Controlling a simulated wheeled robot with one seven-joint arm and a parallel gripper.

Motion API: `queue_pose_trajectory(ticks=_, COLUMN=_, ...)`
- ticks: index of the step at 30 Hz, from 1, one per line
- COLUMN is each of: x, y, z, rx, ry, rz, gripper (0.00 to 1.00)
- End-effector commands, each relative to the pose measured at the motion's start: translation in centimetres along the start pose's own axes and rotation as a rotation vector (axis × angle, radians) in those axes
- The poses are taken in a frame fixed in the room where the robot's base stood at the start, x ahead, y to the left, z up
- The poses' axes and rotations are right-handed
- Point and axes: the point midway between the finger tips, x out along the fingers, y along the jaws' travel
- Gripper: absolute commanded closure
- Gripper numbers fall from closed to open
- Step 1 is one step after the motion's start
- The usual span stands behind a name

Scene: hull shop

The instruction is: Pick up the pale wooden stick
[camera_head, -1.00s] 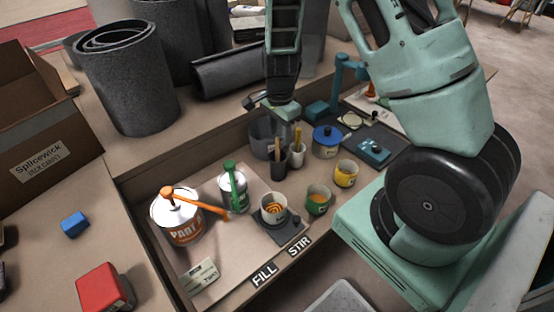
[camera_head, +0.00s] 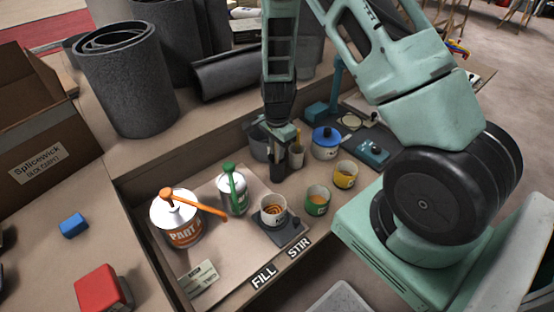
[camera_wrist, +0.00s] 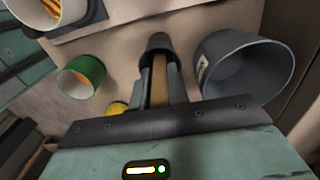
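The pale wooden stick (camera_wrist: 160,84) stands in a dark cup (camera_wrist: 161,43), seen from above in the wrist view. My gripper (camera_wrist: 160,76) is over this cup, with one finger on each side of the stick. The fingers are very close to the stick; I cannot tell whether they press on it. In the head view my gripper (camera_head: 281,148) is low at the dark cup (camera_head: 278,172) and hides the stick.
A grey pot (camera_wrist: 240,68) stands close to the right of my fingers in the wrist view. A pale cup (camera_head: 297,157) with a yellowish handle is next to the dark cup.

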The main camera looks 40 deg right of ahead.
Motion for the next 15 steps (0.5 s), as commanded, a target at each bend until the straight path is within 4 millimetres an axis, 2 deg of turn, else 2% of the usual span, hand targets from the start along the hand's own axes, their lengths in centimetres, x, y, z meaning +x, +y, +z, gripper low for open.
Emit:
queue_pose_trajectory(ticks=2, x=0.0, y=0.0, z=0.0, rx=0.000, ry=0.000, rz=0.000, gripper=1.00)
queue_pose_trajectory(ticks=11, x=-0.2, y=0.0, z=0.0, rx=0.000, ry=0.000, rz=0.000, gripper=1.00)
queue_pose_trajectory(ticks=15, x=-1.6, y=-0.1, z=0.0, rx=-0.001, ry=0.002, rz=-0.003, gripper=1.00)
